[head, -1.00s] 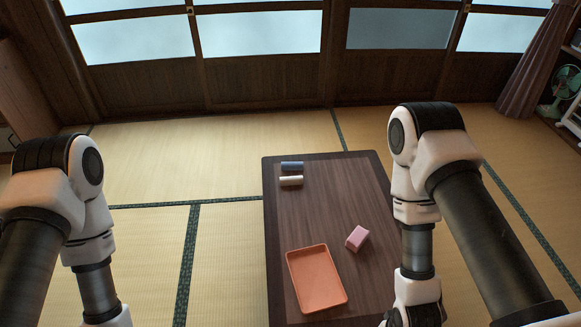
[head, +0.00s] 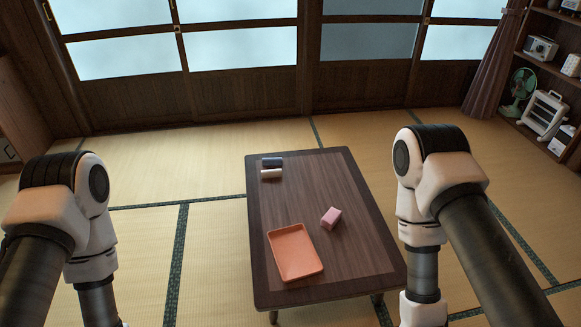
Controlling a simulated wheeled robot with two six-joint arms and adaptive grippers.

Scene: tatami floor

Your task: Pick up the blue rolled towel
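The blue rolled towel (head: 272,162) lies near the far left corner of the low dark wooden table (head: 335,205). My two arms come in from the left and right, short of the towels. Both grippers are below the bottom edge of the picture, so their fingers do not show.
An orange tray (head: 294,277) lies at the table's near left, empty. A pink block (head: 331,217) sits right of the tray's far end. Tatami floor (head: 215,235) is clear left of the table. Shelves with a green fan (head: 520,88) and a white heater (head: 544,113) stand far right.

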